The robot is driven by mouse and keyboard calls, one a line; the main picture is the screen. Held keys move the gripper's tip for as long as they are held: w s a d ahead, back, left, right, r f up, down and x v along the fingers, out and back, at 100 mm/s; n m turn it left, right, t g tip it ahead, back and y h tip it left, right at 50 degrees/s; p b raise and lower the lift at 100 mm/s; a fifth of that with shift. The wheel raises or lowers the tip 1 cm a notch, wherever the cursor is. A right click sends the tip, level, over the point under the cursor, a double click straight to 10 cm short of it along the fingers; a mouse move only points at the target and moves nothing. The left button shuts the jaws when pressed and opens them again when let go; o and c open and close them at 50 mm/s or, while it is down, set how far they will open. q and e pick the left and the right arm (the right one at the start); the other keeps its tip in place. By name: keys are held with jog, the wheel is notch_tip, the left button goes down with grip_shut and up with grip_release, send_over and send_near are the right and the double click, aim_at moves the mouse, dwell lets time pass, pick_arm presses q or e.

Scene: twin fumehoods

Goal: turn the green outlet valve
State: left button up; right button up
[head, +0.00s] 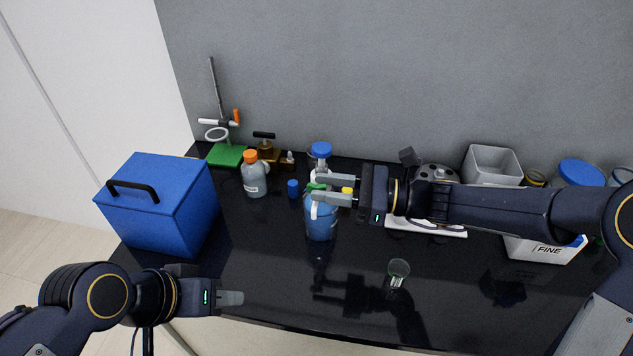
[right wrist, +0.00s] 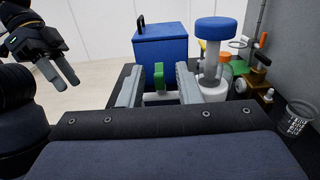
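The green outlet valve (head: 316,187) shows as a small green piece at the top of a blue vessel (head: 320,230) in the head view. In the right wrist view the green valve (right wrist: 159,77) stands between the fingers of my right gripper (right wrist: 160,88), with a gap on each side. In the head view my right gripper (head: 335,189) reaches in from the right, its fingers open around the valve and partly covering it. My left gripper (head: 230,298) is low at the front left, away from the valve. It also shows in the right wrist view (right wrist: 62,78), its fingers apart and empty.
An orange-capped bottle (head: 254,179), a blue box (head: 165,203) and a green-based stand (head: 227,155) are to the left. A small glass (head: 398,270) stands at the front. The black bench's front left is clear.

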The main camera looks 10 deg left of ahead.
jog(key=shift+a, duration=1.2)
grip_shut()
